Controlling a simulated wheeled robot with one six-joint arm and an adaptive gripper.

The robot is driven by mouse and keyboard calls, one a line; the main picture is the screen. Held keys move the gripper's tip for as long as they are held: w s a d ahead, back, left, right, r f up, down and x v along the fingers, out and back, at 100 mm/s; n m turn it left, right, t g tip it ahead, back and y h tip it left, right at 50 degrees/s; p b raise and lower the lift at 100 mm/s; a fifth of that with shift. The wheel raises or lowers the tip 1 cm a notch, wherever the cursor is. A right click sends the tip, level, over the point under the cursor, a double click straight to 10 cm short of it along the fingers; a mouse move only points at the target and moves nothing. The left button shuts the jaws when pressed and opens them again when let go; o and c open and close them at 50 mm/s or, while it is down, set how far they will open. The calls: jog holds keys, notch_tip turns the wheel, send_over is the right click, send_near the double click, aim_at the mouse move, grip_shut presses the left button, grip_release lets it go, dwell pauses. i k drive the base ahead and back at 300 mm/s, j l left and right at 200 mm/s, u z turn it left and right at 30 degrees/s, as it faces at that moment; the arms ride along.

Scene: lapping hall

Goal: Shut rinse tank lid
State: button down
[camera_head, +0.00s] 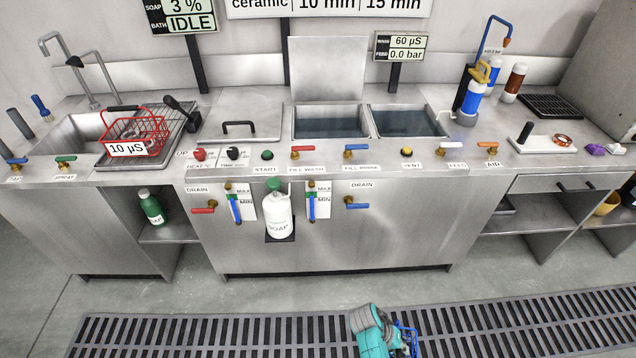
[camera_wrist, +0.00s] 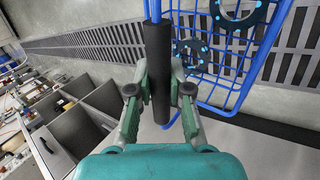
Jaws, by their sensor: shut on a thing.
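A grey lid (camera_head: 327,68) stands upright behind the middle tank (camera_head: 331,122), which is open and shows water. The open tank to its right (camera_head: 408,122) also shows water, with no lid seen on it. A flat closed lid (camera_head: 240,128) with a black handle lies to the left. No label on the tanks themselves says which is the rinse tank. My gripper (camera_head: 372,330) is low over the floor, well in front of the bench. In the wrist view it (camera_wrist: 160,88) is shut on the black handle (camera_wrist: 157,60) of a blue wire basket (camera_wrist: 225,50) holding dark rings.
A red basket (camera_head: 135,130) sits at the left sink. Valves, including one by the FILL RINSE label (camera_head: 357,148), line the bench front. A white soap bottle (camera_head: 278,215) stands in a recess. A floor grate (camera_head: 230,335) runs in front; the floor there is clear.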

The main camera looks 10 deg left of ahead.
aim_at(323, 68)
jog(key=j+u, duration=0.25)
jog(key=u, duration=0.2)
jog(key=i+j+u, duration=0.15)
jog(key=u, duration=0.3)
jog(key=i+j+u, duration=0.25)
jog(key=i+j, duration=0.2)
jog(key=j, duration=0.25)
jog(key=i+j+u, duration=0.3)
jog(key=i+j, duration=0.25)
jog(key=j, duration=0.1)
